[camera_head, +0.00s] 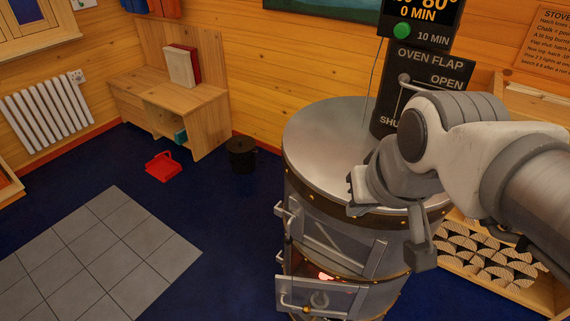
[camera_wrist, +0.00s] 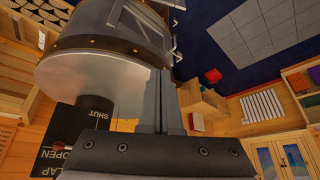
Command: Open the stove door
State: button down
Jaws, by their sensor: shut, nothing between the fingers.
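The stove (camera_head: 345,140) is a grey metal cylinder with a round top and brass-dotted bands. Its front has an upper door (camera_head: 345,247) with a handle (camera_head: 283,211) at the left edge. Below is a lower door (camera_head: 335,299), with an orange glow just above it; I cannot tell how far either door is open. My gripper (camera_head: 355,190) is over the stove's front top rim, partly hidden by my arm. In the wrist view my gripper (camera_wrist: 160,75) has its fingers together and empty, beside the stove (camera_wrist: 85,75), which appears upside down.
An oven flap panel (camera_head: 420,85) with a lever stands behind the stove. A firewood box (camera_head: 480,255) is to the right. A black bucket (camera_head: 241,155) and red dustpan (camera_head: 162,166) stand left of it. Blue floor and grey tiles (camera_head: 90,255) are clear at left.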

jog(key=w+a+f+m+g+b, duration=0.1)
jog(key=w+a+f+b, duration=0.25)
jog(key=w+f, duration=0.4)
jog(key=w+a+f+g+b, duration=0.15)
jog(key=w+f+b, duration=0.3)
jog(key=f, duration=0.65)
jog(key=w+a+f+b, duration=0.1)
jog(key=f+b, duration=0.3)
jog(key=f, duration=0.6)
jog(key=w+a+f+b, duration=0.2)
jog(key=f+b, duration=0.3)
jog(key=f, duration=0.5)
jog(key=w+a+f+m+h+b, duration=0.1)
jog(key=f+b, duration=0.4)
jog(key=f, duration=0.5)
jog(key=shift+w+a+f+t, duration=0.25)
jog(key=shift+w+a+t, duration=0.35)
jog(key=shift+a, duration=0.7)
jog(key=shift+s+a, duration=0.1)
